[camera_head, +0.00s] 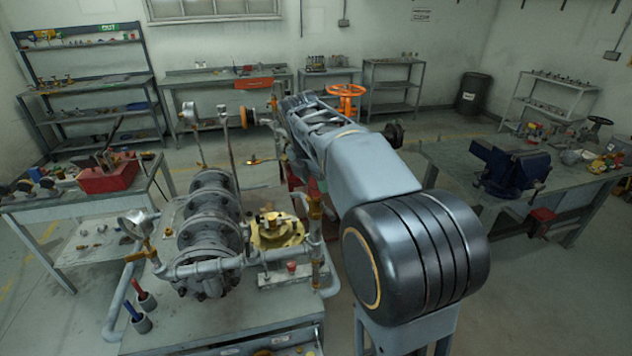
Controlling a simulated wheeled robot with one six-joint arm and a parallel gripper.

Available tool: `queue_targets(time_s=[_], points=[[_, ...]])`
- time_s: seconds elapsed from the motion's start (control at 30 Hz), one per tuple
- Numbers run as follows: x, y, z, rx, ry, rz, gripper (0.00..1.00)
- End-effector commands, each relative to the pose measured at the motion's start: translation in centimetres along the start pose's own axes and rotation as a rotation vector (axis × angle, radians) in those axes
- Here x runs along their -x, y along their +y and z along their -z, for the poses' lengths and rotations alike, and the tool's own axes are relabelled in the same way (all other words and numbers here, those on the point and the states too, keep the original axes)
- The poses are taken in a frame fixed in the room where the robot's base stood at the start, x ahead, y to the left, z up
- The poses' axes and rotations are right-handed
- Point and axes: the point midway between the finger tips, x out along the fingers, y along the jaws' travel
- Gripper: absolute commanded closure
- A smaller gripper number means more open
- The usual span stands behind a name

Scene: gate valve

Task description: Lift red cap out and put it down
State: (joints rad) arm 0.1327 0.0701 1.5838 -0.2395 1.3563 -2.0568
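A small red cap-like piece (291,265) stands upright on a pale flat block (290,277) at the front of the middle bench, right of the grey flanged pipe assembly. I cannot tell for certain whether it is the red cap of the task. My arm reaches away from the camera over the right side of this bench. My gripper is not discernible; the arm's far end blends with pipes and fittings behind the bench. A dark red patch (298,186) shows partly behind my arm, too hidden to identify.
The grey flanged pipes (213,230), a gauge (135,224) and a yellow flanged part (277,230) crowd the middle bench (180,338). Cups with red and blue-handled tools (142,300) stand at its left. A blue vise (510,170) sits on the right bench. Floor shows between benches.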

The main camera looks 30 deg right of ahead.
Motion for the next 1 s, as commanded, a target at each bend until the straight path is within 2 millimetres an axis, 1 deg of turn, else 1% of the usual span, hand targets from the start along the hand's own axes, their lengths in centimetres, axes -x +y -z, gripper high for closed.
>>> queue_targets(time_s=[0.03, 0.23, 0.47, 0.63, 0.77, 0.8, 0.93, 1.0], points=[[0.0, 0.0, 0.0, 0.000, 0.000, 0.000, 0.64], [0.0, 0.0, 0.0, 0.000, 0.000, 0.000, 0.83], [0.1, 0.0, 0.0, 0.000, 0.000, -0.001, 0.83], [0.8, 0.1, -0.2, -0.001, -0.001, -0.002, 0.83], [2.2, 0.1, -0.7, -0.001, -0.002, -0.003, 0.83], [2.9, 0.1, -0.8, -0.001, -0.003, -0.004, 0.83], [5.6, -0.4, 0.4, 0.002, -0.002, -0.006, 0.83], [7.3, -0.6, 1.2, 0.004, -0.003, -0.006, 0.83]])
